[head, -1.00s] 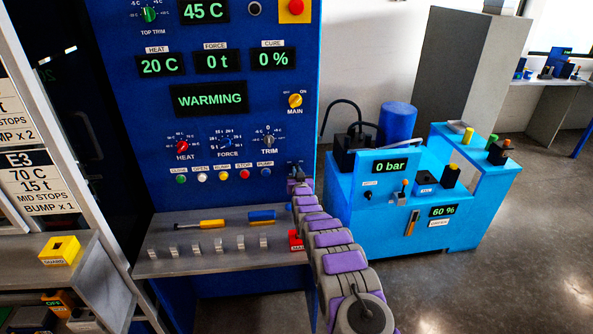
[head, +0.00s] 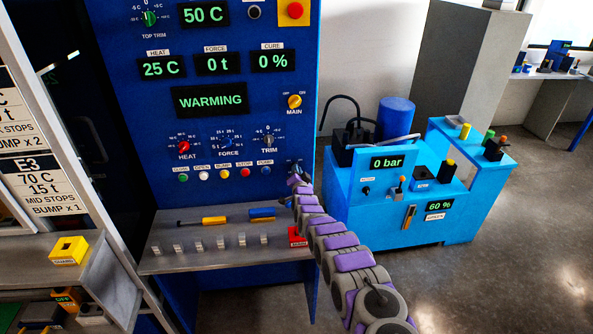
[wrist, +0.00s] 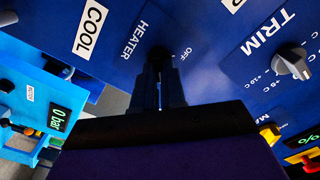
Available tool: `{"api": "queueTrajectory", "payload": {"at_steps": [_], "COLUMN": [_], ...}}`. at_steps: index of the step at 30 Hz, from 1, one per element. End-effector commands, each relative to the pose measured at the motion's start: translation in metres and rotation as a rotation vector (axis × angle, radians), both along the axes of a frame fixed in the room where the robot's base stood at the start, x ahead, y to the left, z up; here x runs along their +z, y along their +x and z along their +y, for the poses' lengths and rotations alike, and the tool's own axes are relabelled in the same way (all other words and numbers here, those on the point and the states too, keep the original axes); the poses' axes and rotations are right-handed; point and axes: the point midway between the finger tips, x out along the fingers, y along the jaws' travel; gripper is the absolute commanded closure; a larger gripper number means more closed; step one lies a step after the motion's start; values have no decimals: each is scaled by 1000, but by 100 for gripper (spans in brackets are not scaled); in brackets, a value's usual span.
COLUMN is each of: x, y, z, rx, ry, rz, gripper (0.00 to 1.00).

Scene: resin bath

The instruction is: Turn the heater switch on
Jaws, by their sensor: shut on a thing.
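The heater switch (wrist: 159,51) is a dark knob on the blue press panel, between the HEATER and OFF labels in the wrist view. My gripper (wrist: 160,72) is shut on it, and its dark fingers hide most of the knob and its pointer. In the head view my gripper (head: 296,170) is at the right edge of the blue panel, below the MAIN knob, and hides the switch. The press display (head: 209,100) reads WARMING, with heat at 25 C.
The TRIM knob (head: 268,141) and a row of coloured buttons lie left of my gripper. Below is a grey shelf (head: 200,263) with yellow and blue handled tools and a red block (head: 297,237). A light blue pump unit (head: 372,228) stands to the right.

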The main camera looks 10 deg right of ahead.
Motion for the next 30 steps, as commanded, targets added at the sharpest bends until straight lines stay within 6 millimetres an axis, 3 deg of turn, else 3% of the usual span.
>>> {"api": "queueTrajectory", "payload": {"at_steps": [17,18,25,30], "x": [-4,-5,-2,-1], "y": [-1,-1,-1,-1], "z": [-1,-1,-1,-1], "rx": [-1,-1,0,-1], "ry": [32,32,31,30], "rz": [8,8,4,2], "gripper": [100,87,65,64]}}
